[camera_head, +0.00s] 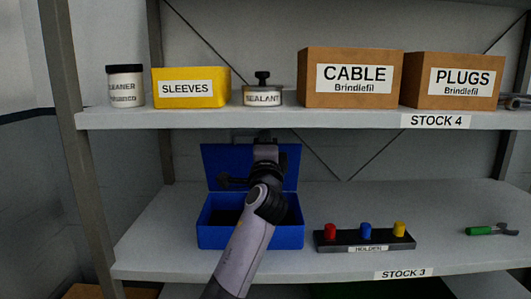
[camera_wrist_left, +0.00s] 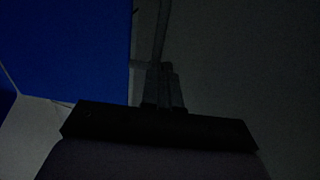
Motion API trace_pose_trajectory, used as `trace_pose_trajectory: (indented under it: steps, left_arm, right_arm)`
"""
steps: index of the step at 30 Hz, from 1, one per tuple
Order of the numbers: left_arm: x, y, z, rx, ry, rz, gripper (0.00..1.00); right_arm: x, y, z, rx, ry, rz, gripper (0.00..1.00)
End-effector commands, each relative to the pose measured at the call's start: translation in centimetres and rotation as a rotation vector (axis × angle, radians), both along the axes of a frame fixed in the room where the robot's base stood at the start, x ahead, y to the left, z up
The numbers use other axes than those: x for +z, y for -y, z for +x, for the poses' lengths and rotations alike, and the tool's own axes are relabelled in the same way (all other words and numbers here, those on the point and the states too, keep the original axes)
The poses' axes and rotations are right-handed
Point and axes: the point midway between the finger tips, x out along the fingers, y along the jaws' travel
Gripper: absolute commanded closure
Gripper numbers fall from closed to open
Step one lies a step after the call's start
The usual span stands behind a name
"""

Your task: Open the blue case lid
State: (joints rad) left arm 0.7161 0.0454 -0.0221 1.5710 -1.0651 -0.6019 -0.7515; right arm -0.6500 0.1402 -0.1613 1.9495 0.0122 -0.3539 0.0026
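The blue case (camera_head: 278,237) stands on the lower shelf, its dark inside showing. Its blue lid (camera_head: 290,165) stands raised, upright at the back of the case. My left arm reaches over the case from the front. My left gripper (camera_head: 265,141) is at the lid's upper edge and covers the middle of it. In the left wrist view the blue lid (camera_wrist_left: 85,50) fills the upper left, and the gripper's fingertips (camera_wrist_left: 165,82) are close together beside its edge, with nothing visible held. Contact with the lid cannot be told. My right gripper is not in view.
A black holder (camera_head: 364,243) with red, blue and yellow pieces stands right of the case. A green-handled tool (camera_head: 483,230) lies farther right. The upper shelf (camera_head: 300,119) with boxes and jars hangs just above the gripper. Shelf space behind the holder is clear.

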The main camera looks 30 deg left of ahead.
Motion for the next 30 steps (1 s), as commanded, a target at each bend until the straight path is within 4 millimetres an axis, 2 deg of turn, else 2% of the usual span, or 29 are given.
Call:
trace_pose_trajectory:
  steps: [5, 17, 23, 30]
  left_arm:
    - [0.6, -0.6, 1.0, -0.001, 0.0, 0.0, 1.0]
    - [0.6, -0.6, 1.0, -0.002, 0.002, -0.001, 1.0]
    - [-0.1, 0.2, -0.2, -0.004, 0.001, 0.0, 1.0]
    - [-1.3, 1.8, -2.9, -0.003, 0.001, -0.002, 1.0]
  right_arm:
    - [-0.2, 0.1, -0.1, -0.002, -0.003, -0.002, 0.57]
    - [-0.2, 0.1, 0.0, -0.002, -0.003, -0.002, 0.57]
    - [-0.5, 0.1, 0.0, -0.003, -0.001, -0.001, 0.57]
    - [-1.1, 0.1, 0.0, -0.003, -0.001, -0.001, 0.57]
